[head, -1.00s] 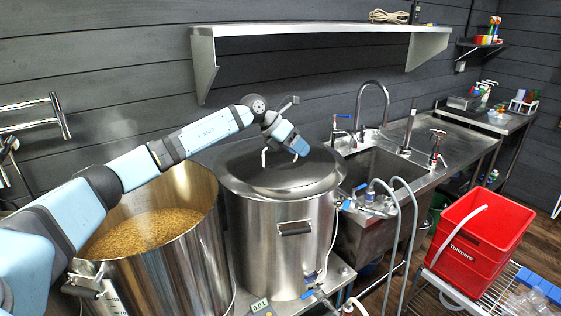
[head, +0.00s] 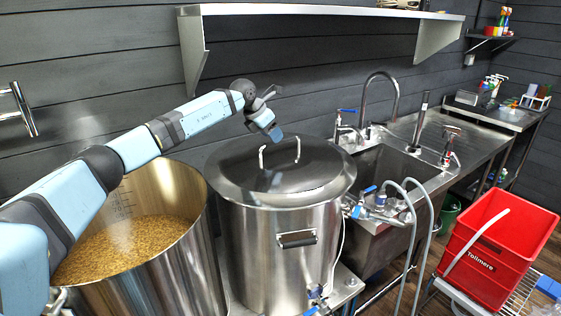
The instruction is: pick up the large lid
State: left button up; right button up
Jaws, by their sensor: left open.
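The large lid (head: 258,177) is a round, shiny steel lid with a raised bent handle (head: 280,152) on top. It lies flat on the closed steel kettle (head: 275,245) in the middle of the head view. My left gripper (head: 274,131) is open and empty, pointing down just above the lid's handle and apart from it. The arm reaches in from the left over the open kettle. My right gripper is not in view.
An open steel kettle (head: 190,270) with grain (head: 125,245) stands left of the lidded one. A steel wall shelf (head: 330,11) hangs above. A sink (head: 385,175) with taps lies to the right. A red crate (head: 490,255) stands at far right.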

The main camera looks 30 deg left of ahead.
aim_at(280, 142)
pick_arm(q)
jog(key=x, duration=0.3)
jog(key=p+x, duration=0.1)
jog(key=x, duration=0.2)
jog(key=shift+w+r, duration=0.2)
jog(key=shift+w, duration=0.05)
jog(key=shift+s+a, duration=0.1)
grip_shut()
jog(key=shift+r, duration=0.15)
